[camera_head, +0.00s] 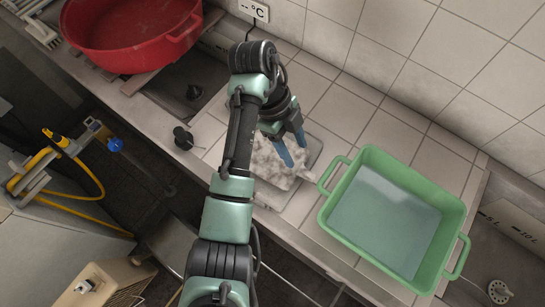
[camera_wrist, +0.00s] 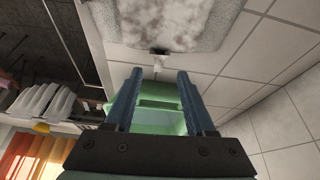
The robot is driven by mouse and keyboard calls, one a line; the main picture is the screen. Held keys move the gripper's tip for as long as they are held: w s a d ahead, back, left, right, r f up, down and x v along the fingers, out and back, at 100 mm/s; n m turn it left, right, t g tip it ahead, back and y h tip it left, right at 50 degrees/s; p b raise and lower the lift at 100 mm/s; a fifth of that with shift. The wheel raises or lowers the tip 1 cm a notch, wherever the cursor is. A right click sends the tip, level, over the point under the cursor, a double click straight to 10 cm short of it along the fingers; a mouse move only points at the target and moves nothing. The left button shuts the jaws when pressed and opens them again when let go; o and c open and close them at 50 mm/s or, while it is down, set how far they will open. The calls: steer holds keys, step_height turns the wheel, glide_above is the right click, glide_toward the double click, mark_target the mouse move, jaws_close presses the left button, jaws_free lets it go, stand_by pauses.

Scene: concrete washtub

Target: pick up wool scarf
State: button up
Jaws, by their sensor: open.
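The wool scarf (camera_head: 266,160) is a pale grey-white, fluffy heap on a flat grey tray (camera_head: 304,187) on the tiled counter. In the wrist view the scarf (camera_wrist: 160,18) fills the top middle, on the same tray. My gripper (camera_head: 296,157) is open, its two blue fingers pointing down over the right part of the scarf in the head view. In the wrist view the gap between the fingertips (camera_wrist: 160,71) holds no scarf. I cannot tell whether a finger touches the wool. My arm hides part of the scarf's left side.
A green tub (camera_head: 334,232) with water stands close right of the tray. A red basin (camera_head: 130,45) is at the back left, near a dark sink recess (camera_head: 187,80) with a black knob. The tiled wall runs behind the counter. A small pale spout-like piece lies between tray and tub.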

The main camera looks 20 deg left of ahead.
mark_target(304, 170)
steer(key=b+x, duration=0.1)
steer(key=x, duration=0.1)
steer(key=shift+d+f, duration=0.1)
steer(key=shift+f, duration=0.25)
steer(key=shift+b+x, duration=1.15)
steer(key=shift+x, duration=1.55)
steer(key=shift+d, duration=0.1)
steer(key=shift+c, duration=0.2)
steer(key=shift+r, duration=0.1)
jaws_close()
